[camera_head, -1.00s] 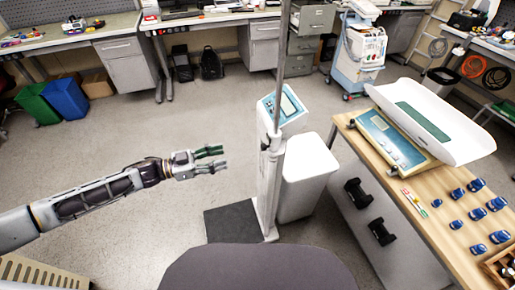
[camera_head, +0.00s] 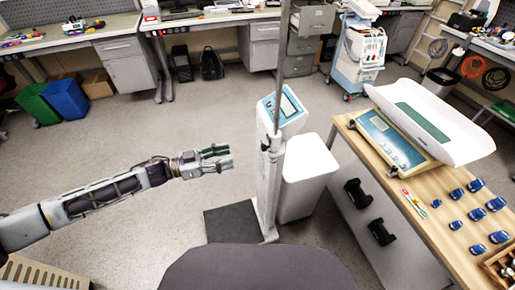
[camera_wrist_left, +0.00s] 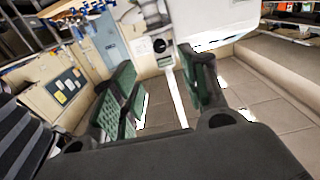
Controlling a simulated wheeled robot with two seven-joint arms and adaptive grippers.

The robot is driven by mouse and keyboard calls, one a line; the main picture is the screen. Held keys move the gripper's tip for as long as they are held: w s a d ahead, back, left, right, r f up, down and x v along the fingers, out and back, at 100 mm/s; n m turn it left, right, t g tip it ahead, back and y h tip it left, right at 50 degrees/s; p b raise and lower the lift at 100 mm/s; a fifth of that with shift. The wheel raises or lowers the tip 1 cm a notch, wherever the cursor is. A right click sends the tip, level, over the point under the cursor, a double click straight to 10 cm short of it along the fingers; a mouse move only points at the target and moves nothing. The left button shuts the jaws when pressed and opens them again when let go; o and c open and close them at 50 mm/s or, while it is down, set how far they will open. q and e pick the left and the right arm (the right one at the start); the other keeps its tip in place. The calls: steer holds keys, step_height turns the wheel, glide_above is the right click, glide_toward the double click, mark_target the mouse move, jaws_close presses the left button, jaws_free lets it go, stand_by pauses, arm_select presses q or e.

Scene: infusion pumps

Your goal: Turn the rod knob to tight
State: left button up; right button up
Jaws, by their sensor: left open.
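The rod knob (camera_head: 265,147) is a small dark knob on the front of the white scale column (camera_head: 266,185), below the tilted display. In the left wrist view, a round black knob (camera_wrist_left: 160,45) shows on a pale column beyond my fingers. My left gripper (camera_head: 222,157) is open, its green-padded fingers pointing right at the knob with a gap between. In the left wrist view, the fingers of the left gripper (camera_wrist_left: 158,68) stand apart with nothing between them, and the knob lies in line with the opening. My right gripper is not in view.
A metal rod (camera_head: 284,50) rises from the column. A dark platform (camera_head: 230,223) lies at its base, and a white bin (camera_head: 306,178) stands behind. A wooden table (camera_head: 440,215) with a baby scale (camera_head: 420,115) is at the right. The floor around my left arm is clear.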

mark_target(264, 148)
arm_select(q)
steer(key=p+x, duration=0.1)
steer(key=x, duration=1)
steer(key=shift+d, duration=0.3)
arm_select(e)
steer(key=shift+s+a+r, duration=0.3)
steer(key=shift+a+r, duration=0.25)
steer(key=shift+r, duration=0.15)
arm_select(q)
steer(key=shift+w, duration=0.1)
steer(key=c, duration=0.7)
jaws_close()
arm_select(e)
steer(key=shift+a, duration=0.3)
